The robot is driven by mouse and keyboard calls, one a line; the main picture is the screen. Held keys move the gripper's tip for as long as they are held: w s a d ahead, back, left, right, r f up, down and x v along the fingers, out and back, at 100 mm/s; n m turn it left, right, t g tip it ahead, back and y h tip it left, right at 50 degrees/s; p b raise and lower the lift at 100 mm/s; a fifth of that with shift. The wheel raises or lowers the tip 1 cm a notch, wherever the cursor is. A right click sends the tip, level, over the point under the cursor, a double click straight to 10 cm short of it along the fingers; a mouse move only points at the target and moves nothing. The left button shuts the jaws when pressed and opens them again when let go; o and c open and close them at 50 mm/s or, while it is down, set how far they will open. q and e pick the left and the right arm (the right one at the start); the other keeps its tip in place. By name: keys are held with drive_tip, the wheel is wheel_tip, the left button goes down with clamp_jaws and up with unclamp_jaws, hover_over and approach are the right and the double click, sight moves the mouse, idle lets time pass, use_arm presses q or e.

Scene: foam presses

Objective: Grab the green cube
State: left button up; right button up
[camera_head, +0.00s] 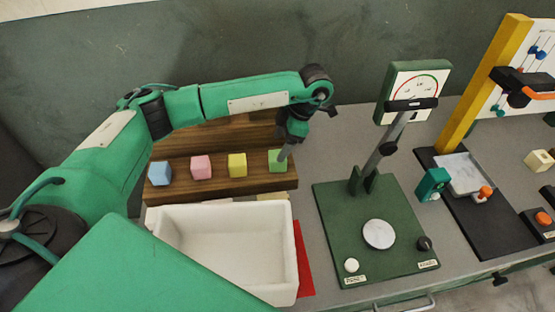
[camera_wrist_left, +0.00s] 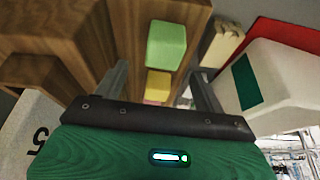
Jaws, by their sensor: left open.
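The green cube (camera_head: 278,160) sits at the right end of a row of cubes on a wooden step shelf (camera_head: 220,184). My left gripper (camera_head: 285,150) is at the green cube, with a finger in front of its right side in the head view. In the left wrist view the green cube (camera_wrist_left: 166,45) shows beyond and between the two open fingers (camera_wrist_left: 162,90). I cannot tell whether the fingers touch it. A yellow cube (camera_head: 237,165), a pink cube (camera_head: 201,167) and a blue cube (camera_head: 160,173) stand to its left. My right gripper is not in view.
A white bin (camera_head: 297,245) stands in front of the shelf, with a red sheet (camera_head: 304,262) beside it. A green press with a dial (camera_head: 412,92) stands to the right. Another press with a yellow post (camera_head: 485,82) is farther right.

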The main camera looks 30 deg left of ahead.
sight(276, 155)
use_arm(q)
drive_tip(key=shift+s+a+f, duration=0.1)
drive_tip(key=shift+s+f, duration=0.05)
drive_tip(key=shift+f, duration=0.4)
drive_tip(key=p+x, duration=0.2)
drive_tip(key=x, duration=0.2)
drive_tip(key=shift+s, duration=0.1)
drive_tip(key=shift+f, duration=0.5)
drive_tip(key=c, duration=1.1)
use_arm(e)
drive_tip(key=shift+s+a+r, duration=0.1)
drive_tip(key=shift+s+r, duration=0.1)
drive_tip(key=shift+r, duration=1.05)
